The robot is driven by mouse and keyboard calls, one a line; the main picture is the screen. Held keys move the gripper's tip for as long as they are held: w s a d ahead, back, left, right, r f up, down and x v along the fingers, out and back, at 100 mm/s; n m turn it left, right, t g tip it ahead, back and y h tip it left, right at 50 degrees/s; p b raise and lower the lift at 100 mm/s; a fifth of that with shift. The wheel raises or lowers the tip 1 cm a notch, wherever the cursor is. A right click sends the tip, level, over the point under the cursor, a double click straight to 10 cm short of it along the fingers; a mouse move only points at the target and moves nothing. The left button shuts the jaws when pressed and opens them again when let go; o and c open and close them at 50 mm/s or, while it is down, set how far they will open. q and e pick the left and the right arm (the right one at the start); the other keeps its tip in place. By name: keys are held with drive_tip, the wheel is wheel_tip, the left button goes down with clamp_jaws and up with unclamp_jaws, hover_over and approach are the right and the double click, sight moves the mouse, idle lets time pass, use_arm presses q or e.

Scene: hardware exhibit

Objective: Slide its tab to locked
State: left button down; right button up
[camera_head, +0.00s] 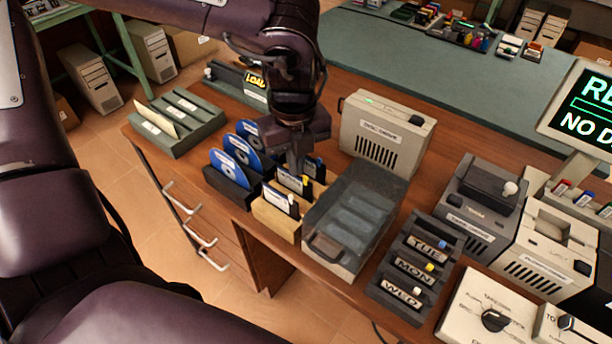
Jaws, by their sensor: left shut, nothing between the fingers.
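Dark floppy disks with pale labels stand in a light wooden holder (277,222) on the desk. The front disk (277,198) shows a small white tab (294,208). The middle disk (290,182) shows a yellow tab (306,180). A rear disk (315,167) is partly hidden. Which disk the task means, and any lock marking, I cannot tell. My left gripper (293,166) points down just behind the middle disk, shut and empty. Whether it touches a disk is unclear. My right gripper is not in view.
Blue discs (228,166) stand in a dark rack left of the holder. A clear-lidded box (345,212) is close on its right, with a beige disc drive (384,133) behind. A TUE/MON/WED rack (413,268) stands further right.

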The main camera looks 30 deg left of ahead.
sight(304, 176)
use_arm(q)
drive_tip(key=shift+f, duration=0.15)
drive_tip(key=shift+s+d+b, duration=0.2)
drive_tip(key=shift+d+b, duration=0.35)
drive_tip(key=shift+d, duration=0.7)
idle(0.5)
drive_tip(key=shift+a, duration=0.15)
drive_tip(key=shift+w+a, duration=0.1)
idle(0.4)
drive_tip(key=shift+r+p, duration=2.1)
drive_tip(key=shift+r, duration=1.45)
